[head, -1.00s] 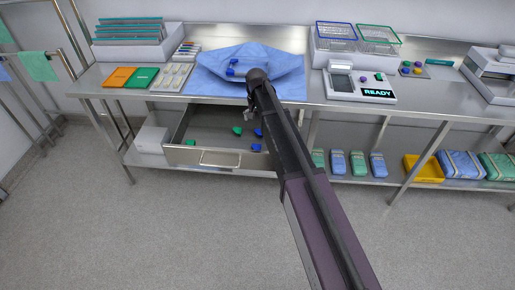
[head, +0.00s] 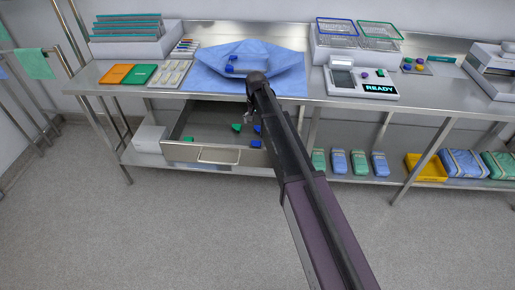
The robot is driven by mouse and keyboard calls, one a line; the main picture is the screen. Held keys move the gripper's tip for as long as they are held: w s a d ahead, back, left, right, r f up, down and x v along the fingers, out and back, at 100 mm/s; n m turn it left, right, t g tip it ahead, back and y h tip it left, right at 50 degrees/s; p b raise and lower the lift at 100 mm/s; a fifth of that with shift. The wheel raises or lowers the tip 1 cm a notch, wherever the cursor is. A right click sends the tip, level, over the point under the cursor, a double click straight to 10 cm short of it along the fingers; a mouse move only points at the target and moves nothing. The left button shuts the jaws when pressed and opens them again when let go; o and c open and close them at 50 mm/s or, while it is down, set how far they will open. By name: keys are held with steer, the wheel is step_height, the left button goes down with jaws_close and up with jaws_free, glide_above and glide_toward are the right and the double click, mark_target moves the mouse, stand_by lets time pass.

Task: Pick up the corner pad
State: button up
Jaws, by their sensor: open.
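I cannot tell for certain which piece is the corner pad. Small blue pieces (head: 230,68) lie on a blue wrap sheet (head: 207,76) on the steel table. An open drawer (head: 184,154) under the table holds small green pieces (head: 236,127) and small blue pieces (head: 255,143). My arm reaches up from the lower right, and its wrist is over the front edge of the wrap. My gripper (head: 250,112) is mostly hidden by the wrist. The little that shows is above the back of the drawer. It is open, and I see nothing held.
Orange (head: 116,74) and green (head: 140,74) flat packs and a pale tray (head: 172,74) lie left of the wrap. A device reading READY (head: 362,82) and wire baskets (head: 337,28) stand to the right. A yellow bin (head: 432,172) sits on the lower shelf. The floor in front is clear.

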steer(key=b, duration=0.4)
glide_above(256, 142)
steer(key=shift+w+f, duration=0.25)
steer(key=shift+f, duration=0.95)
steer(key=shift+w+f, duration=0.2)
steer(key=shift+f, duration=1)
steer(key=f+b, duration=0.3)
steer(key=shift+s+f, duration=0.15)
steer(key=shift+s, duration=0.2)
steer(key=shift+f+b, duration=0.95)
steer(key=shift+b, duration=0.25)
steer(key=c, duration=0.9)
steer(key=shift+o, duration=0.2)
